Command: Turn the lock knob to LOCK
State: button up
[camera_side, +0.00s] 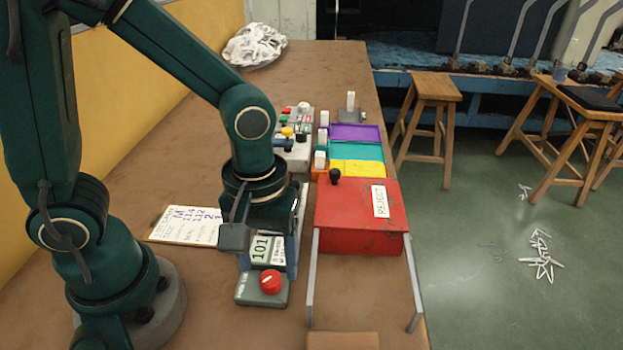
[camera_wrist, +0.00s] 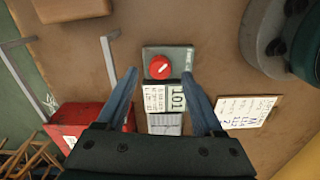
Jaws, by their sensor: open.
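The lock knob (camera_side: 271,281) is a round red knob with a white mark. It sits on a small grey box (camera_side: 248,292) on the brown table. In the wrist view the knob (camera_wrist: 160,67) shows its white mark slanted; small lettering beside it on the box is too small to read. A plate reading 101 (camera_side: 266,250) adjoins the box. My gripper (camera_side: 268,264) points down above this unit. In the wrist view its two blue-grey fingers (camera_wrist: 159,74) are apart, one on each side of the knob, with nothing held. Contact with the knob cannot be told.
A red REJECT box (camera_side: 350,240) with grey rails (camera_side: 411,285) stands right of the knob. A handwritten card (camera_side: 188,226) lies to the left. Colored bins (camera_side: 355,152) and a button panel (camera_side: 296,140) are behind. A white pile (camera_side: 254,46) is at the far end.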

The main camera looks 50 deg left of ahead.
aim_at(270, 278)
jog(key=shift+f, duration=1.5)
grip_shut()
